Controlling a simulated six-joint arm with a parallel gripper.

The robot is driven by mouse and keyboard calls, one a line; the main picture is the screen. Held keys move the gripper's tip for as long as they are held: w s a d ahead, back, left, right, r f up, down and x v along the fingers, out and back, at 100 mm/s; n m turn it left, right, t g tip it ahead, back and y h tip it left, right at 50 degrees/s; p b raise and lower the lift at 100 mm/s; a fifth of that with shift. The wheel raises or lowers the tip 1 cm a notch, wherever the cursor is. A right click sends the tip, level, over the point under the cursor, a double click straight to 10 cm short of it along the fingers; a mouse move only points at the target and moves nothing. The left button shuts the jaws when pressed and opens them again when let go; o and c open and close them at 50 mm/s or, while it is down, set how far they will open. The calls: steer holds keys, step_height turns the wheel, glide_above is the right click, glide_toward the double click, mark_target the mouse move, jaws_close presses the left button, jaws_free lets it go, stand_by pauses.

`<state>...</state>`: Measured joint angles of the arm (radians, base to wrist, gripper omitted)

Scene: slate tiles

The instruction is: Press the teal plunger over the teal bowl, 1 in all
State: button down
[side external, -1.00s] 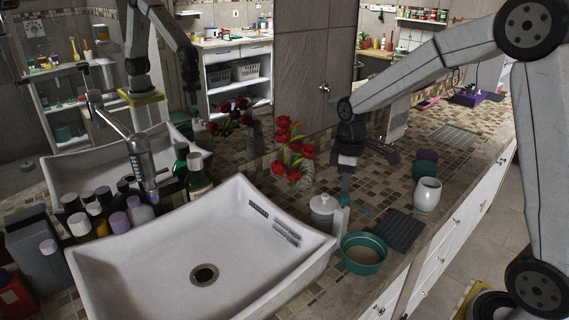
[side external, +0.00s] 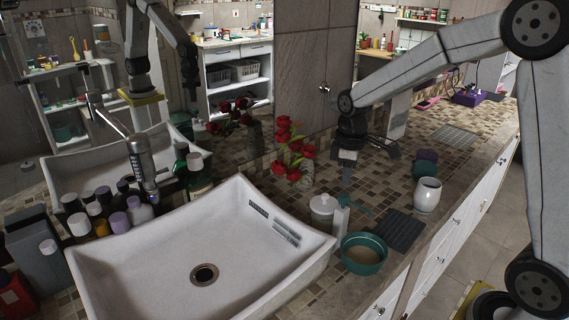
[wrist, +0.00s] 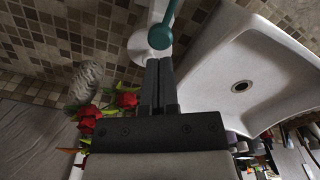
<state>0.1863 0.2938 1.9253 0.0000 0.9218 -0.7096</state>
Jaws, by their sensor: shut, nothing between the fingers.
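The teal plunger (side external: 356,205) tops a white dispenser bottle (side external: 341,221) beside the sink's right corner; its spout points towards the teal bowl. In the wrist view the plunger (wrist: 160,38) shows just beyond my fingertips. The teal bowl (side external: 363,267) stands on the counter below and in front of the bottle, with a beige surface inside; the wrist view does not show it. My gripper (side external: 347,176) points down, shut and empty, a little above the plunger with a visible gap. Its shut fingers (wrist: 160,60) lie side by side in the wrist view.
A white lidded jar (side external: 322,212) stands left of the bottle, close to the white sink (side external: 250,285). Red flowers (side external: 292,155) stand behind it. A dark ribbed mat (side external: 400,230) and a white cup (side external: 427,195) lie to the right.

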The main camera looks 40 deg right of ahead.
steer(key=shift+r, duration=2.4)
steer(key=shift+s+a+f, duration=0.25)
steer(key=shift+a+f, duration=0.05)
steer(key=shift+f, duration=0.05)
steer(key=s+a+f+m+t, duration=0.2)
steer(key=s+a+f+m, duration=0.4)
steer(key=s+f, duration=0.4)
steer(key=shift+s+a+t, duration=0.3)
steer(key=shift+s+a, duration=0.2)
steer(key=shift+s, duration=0.35)
